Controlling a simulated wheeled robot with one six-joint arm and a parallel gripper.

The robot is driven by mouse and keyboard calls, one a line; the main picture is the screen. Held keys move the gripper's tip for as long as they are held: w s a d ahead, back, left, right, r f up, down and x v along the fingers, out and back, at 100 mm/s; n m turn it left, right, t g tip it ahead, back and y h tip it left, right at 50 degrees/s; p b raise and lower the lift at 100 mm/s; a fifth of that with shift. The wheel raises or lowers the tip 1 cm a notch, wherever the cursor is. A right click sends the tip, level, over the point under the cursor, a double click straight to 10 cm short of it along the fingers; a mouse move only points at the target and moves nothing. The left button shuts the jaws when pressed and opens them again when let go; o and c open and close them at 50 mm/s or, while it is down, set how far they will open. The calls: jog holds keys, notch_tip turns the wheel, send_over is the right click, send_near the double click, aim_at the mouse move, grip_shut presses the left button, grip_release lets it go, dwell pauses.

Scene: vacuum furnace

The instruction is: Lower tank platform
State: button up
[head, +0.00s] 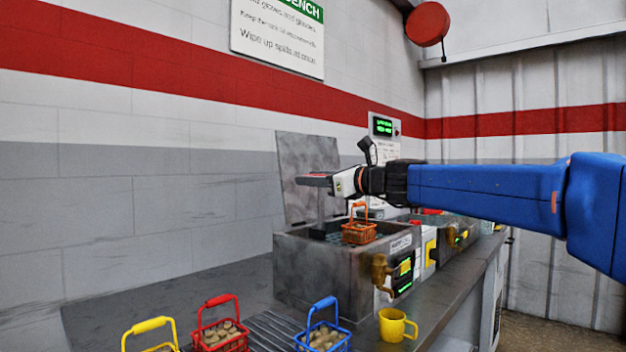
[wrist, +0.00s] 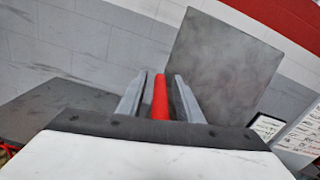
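The grey tank (head: 325,268) stands on the bench with its top open and its flat grey lid (head: 305,178) raised behind it; the lid also shows in the wrist view (wrist: 228,62). An orange basket (head: 359,233) sits in the tank's opening, near the rim, on what appears to be the mesh platform (head: 334,237). A grey post (head: 320,208) rises from the tank to a red handle bar, seen in the wrist view (wrist: 160,98). My gripper (head: 322,181) is at the handle. In the wrist view its fingers (wrist: 160,92) stand on either side of the red bar, with gaps showing.
Yellow (head: 150,326), red (head: 218,336) and blue (head: 322,338) handled baskets stand in front of the tank. A yellow mug (head: 396,325) is near the bench edge. A brass valve (head: 381,272) sticks out from the tank. A panel with a green display (head: 383,127) stands behind.

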aim_at(319, 222)
grip_shut()
notch_tip(319, 222, down, 11)
jog(key=shift+f, duration=0.1)
grip_release()
notch_tip(319, 222, up, 10)
jog(key=shift+r, duration=0.1)
dwell(0.7)
jog(key=shift+d, duration=0.1)
